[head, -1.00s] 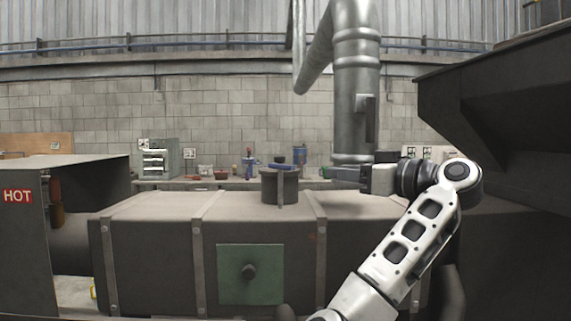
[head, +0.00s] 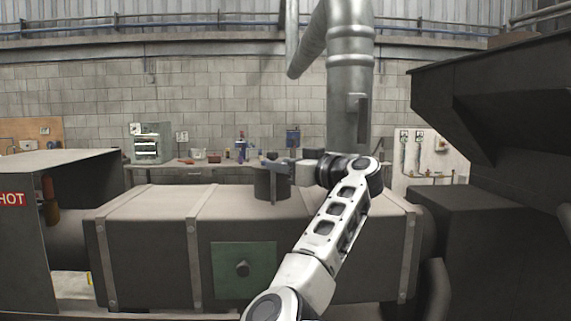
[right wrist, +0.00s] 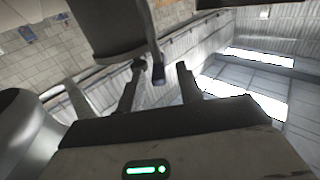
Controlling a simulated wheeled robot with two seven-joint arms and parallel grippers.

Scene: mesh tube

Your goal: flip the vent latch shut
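A dark round vent (head: 265,184) stands on top of the long brown metal housing. A narrow dark strip (head: 273,188), which looks like the latch, runs down its front. My right gripper (head: 268,162) is at the vent's upper rim, coming in from the right. In the right wrist view the vent (right wrist: 112,28) fills the top, and the strip's end (right wrist: 158,72) shows between the spread fingertips of the right gripper (right wrist: 160,72). The fingers look open; I cannot tell whether they touch the strip. My left gripper is not in view.
A silver duct (head: 350,75) rises behind my right arm. A dark hopper (head: 500,110) overhangs at the right. A box marked HOT (head: 20,230) stands left. A workbench (head: 190,175) is behind.

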